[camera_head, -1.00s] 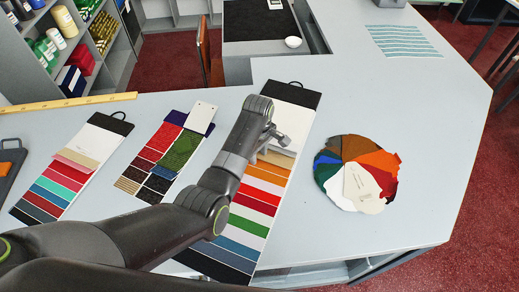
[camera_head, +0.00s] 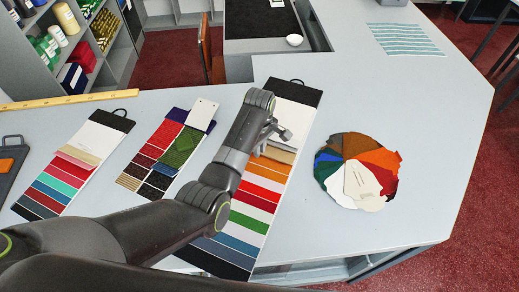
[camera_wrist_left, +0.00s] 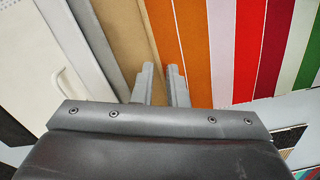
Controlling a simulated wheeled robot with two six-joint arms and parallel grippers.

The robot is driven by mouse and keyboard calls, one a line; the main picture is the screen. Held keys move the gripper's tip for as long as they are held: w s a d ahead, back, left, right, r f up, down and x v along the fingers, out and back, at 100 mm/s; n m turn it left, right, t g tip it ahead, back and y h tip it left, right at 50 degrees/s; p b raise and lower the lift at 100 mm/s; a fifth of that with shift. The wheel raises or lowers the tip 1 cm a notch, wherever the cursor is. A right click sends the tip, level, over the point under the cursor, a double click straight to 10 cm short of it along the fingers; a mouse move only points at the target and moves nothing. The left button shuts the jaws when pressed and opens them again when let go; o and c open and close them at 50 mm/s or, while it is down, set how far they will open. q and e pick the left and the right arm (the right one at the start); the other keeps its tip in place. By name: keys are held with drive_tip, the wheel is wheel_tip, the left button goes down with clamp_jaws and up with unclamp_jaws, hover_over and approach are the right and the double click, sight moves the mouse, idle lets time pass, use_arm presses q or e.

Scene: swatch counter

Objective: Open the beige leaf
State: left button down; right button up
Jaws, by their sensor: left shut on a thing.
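The beige leaf (camera_head: 279,154) is a tan strip on the long swatch card (camera_head: 246,221) under my left arm. It lies between the card's white upper part and the orange strip. In the left wrist view the beige leaf (camera_wrist_left: 122,35) runs just left of the orange strip. My left gripper (camera_head: 268,142) is over this card; its fingertips also show in the left wrist view (camera_wrist_left: 163,70). They are close together at the leaf's edge beside the orange strip, shut on the leaf. My arm hides part of the card. My right gripper is not in view.
Other swatch cards lie to the left, one with a tan strip (camera_head: 78,156), one with patterned pieces (camera_head: 178,147). A round colour fan (camera_head: 343,190) lies to the right. A yellow ruler (camera_head: 60,102) lies along the back left edge. The counter's right side (camera_head: 430,130) is clear.

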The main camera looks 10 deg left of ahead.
use_arm(q)
drive_tip(key=w+d+r, duration=0.1)
drive_tip(key=w+r, duration=0.2)
drive_tip(key=r, duration=0.4)
drive_tip(key=w+d+r, duration=0.1)
drive_tip(key=w+r, duration=0.2)
drive_tip(key=r, duration=0.4)
drive_tip(key=shift+w+r, duration=0.2)
drive_tip(key=shift+r, duration=0.15)
